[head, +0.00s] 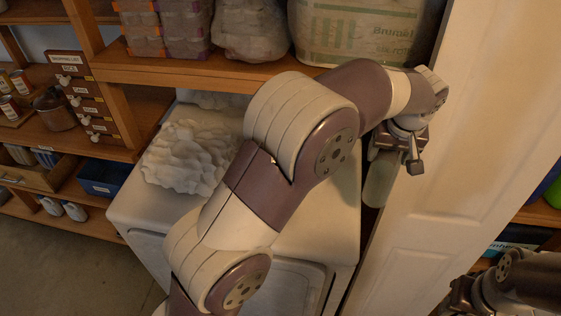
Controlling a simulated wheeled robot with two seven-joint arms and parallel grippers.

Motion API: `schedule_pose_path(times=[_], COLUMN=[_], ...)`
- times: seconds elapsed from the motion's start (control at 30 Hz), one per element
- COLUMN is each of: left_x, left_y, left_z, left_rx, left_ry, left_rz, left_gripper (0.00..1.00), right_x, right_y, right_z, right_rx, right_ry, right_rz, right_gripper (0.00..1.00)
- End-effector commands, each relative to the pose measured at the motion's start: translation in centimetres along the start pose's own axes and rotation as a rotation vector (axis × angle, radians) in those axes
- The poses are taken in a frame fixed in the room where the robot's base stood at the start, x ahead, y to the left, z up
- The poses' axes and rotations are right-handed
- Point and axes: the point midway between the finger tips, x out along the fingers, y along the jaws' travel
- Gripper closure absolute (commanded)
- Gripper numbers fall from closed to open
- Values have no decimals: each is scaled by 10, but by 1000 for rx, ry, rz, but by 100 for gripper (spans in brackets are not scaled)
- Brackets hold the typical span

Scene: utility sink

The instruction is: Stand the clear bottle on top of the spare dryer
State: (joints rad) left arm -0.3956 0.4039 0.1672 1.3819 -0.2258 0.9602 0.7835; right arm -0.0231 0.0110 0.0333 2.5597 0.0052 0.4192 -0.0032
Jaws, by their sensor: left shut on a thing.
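The spare dryer (135,208) is a white boxy machine in the middle of the head view. My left arm crosses over it and hides much of its top. My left gripper (397,160) is at the dryer's right edge, by the white door. It is shut on the clear bottle (379,184), a pale greenish see-through body that hangs below the fingers, roughly upright. The bottle's upper part is hidden by the gripper. I cannot tell whether its base touches anything. My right gripper (459,296) is low at the right edge, partly cut off, and its fingers are unclear.
A white crumpled heap (188,157) lies on the dryer's back left. A wooden shelf (190,76) with wrapped packs (250,30) overhangs the back. A white panel door (455,150) stands close on the right. Shelves at left hold jars, small drawers and a blue bin (103,178).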

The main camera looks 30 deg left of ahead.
Motion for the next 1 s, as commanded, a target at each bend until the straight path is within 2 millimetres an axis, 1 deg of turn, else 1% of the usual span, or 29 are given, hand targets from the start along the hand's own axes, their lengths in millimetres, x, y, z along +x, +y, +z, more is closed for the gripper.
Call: schedule_pose_path(times=[0.07, 0.17, 0.23, 0.27, 0.33, 0.4, 0.5, 0.63, 0.8, 0.9, 1.0], left_x=[9, 30, 43, 34, 40, 48, 58, 70, 97, 103, 103], left_y=[-7, -30, -52, -61, -80, -96, -111, -117, -117, -116, -116], left_z=[2, 10, 15, 12, 15, 19, 22, 26, 35, 36, 36], left_rx=[-2, -6, -7, -6, -6, -5, -3, 0, 0, 0, 0], left_ry=[3, 4, 4, 1, 0, 0, 1, -1, -1, 2, 3], left_rz=[1, 1, 1, -1, -2, -2, -1, -1, -1, 2, 2], left_gripper=[100, 100, 100, 100, 100, 100, 100, 100, 100, 100, 100], right_x=[13, 45, 66, 49, 40, 34, 30, 24, 14, 15, 16], right_y=[0, 0, 0, 0, 0, 0, 0, 0, 0, 0, 0], right_z=[2, 6, 8, 7, 5, 4, 4, 3, 2, 2, 2], right_rx=[0, 0, 0, 0, 0, 0, 0, 0, 0, 0, 0], right_ry=[0, 0, -1, -3, 0, 1, 0, 0, 0, 0, 0], right_rz=[0, 0, 0, 0, 0, 0, 0, 0, 0, 0, 0], right_gripper=[57, 57, 57, 57, 57, 57, 57, 57, 57, 57, 57])
